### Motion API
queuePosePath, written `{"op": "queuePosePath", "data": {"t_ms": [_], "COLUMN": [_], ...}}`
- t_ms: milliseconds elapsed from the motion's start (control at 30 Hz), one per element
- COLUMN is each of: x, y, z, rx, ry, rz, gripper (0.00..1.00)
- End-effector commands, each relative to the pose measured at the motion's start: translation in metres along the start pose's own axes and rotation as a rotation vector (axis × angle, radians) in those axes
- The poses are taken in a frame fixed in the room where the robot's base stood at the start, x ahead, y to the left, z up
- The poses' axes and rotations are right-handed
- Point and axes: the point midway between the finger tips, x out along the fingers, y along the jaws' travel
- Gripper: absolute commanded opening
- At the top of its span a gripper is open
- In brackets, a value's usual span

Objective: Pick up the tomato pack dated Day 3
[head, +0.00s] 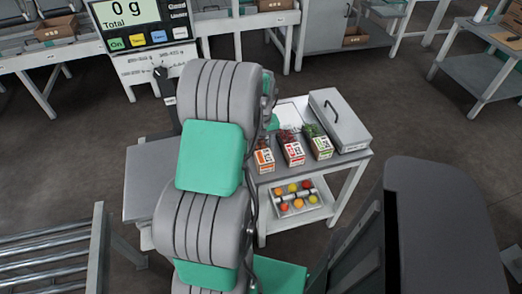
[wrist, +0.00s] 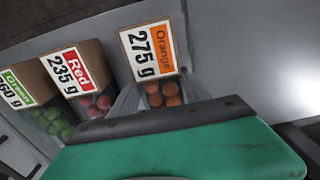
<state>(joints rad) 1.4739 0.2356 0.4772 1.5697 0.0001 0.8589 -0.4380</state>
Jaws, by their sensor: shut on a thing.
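Three tomato packs stand in a row on a grey cart top. The orange pack (head: 264,160) has a label reading "Orange 275 g" in the wrist view (wrist: 148,52). The red pack (head: 292,152) reads "Red 235 g" (wrist: 66,72), and the green pack (head: 320,146) reads "Green 260 g" (wrist: 17,90). I can read no day on any label. My gripper (wrist: 162,92) is shut on the orange pack, with grey fingers beside its lower part. The pack looks upright; I cannot tell whether it is clear of the cart. My arm hides most of the gripper in the head view.
A grey box with a handle (head: 340,120) stands right of the packs on the cart (head: 340,165). A tray of loose tomatoes (head: 298,208) is on its lower shelf. A scale display (head: 127,13) reads 0 g. Open floor lies behind the cart.

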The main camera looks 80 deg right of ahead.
Motion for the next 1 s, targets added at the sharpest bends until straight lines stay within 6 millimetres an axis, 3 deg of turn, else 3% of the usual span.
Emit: {"op": "queuePosePath", "data": {"t_ms": [400,767,933,1000], "x": [0.0,-0.007,-0.031,-0.045], "y": [0.0,0.0,0.001,0.0], "z": [0.0,-0.001,-0.002,0.009], "rx": [0.0,0.0,0.0,0.001], "ry": [0.0,0.003,0.006,0.005], "rz": [0.0,0.001,0.002,0.002], "gripper": [0.01,0.0,0.0,0.0]}}
